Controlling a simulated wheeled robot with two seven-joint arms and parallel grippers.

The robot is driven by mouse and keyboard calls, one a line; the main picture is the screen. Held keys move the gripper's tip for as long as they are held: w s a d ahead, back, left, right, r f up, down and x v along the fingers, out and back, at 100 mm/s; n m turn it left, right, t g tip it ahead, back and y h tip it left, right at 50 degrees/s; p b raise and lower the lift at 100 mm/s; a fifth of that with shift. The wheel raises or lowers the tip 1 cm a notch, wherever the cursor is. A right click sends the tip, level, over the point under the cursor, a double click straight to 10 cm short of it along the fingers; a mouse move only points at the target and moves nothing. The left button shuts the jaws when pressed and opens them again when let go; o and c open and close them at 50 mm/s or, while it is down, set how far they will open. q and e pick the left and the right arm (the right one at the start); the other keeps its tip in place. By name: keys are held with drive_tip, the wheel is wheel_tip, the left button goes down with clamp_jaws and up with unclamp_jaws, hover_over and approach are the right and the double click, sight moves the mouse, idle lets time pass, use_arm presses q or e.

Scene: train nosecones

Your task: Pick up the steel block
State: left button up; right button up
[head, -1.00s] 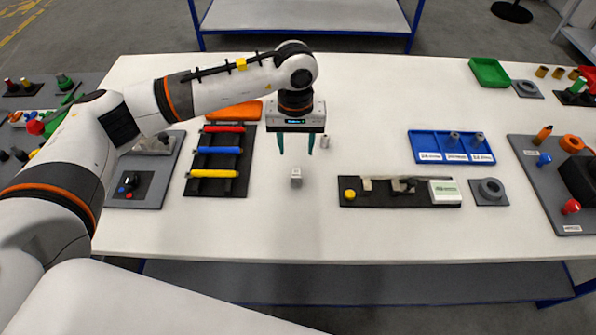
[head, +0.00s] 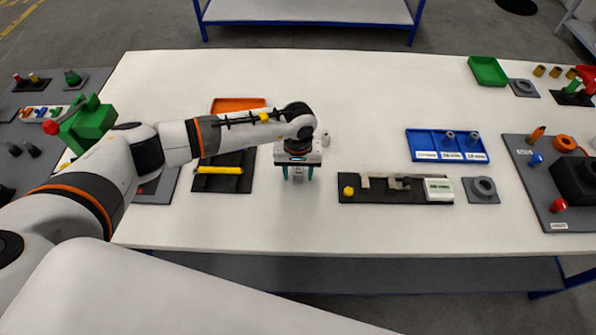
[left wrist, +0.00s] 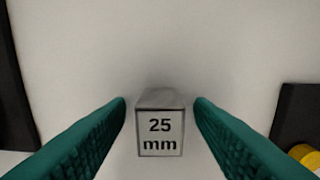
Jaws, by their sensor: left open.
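The steel block (left wrist: 160,130) is a small grey cube marked "25 mm" on the white table. In the left wrist view it sits between the two teal fingers of my left gripper (left wrist: 160,112), with a gap on each side. In the head view my left gripper (head: 298,174) points down over the block (head: 298,171), which is partly hidden between the fingers. The left gripper is open. My right gripper is not in view.
A black rack with a yellow bar (head: 219,170) lies left of the gripper. A black fixture board (head: 395,197) with a yellow knob lies to the right. A small metal cylinder (head: 326,138) stands just behind. A blue tray (head: 447,146) is further right. Bare table lies in front.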

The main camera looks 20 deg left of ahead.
use_arm(q)
clamp_jaws()
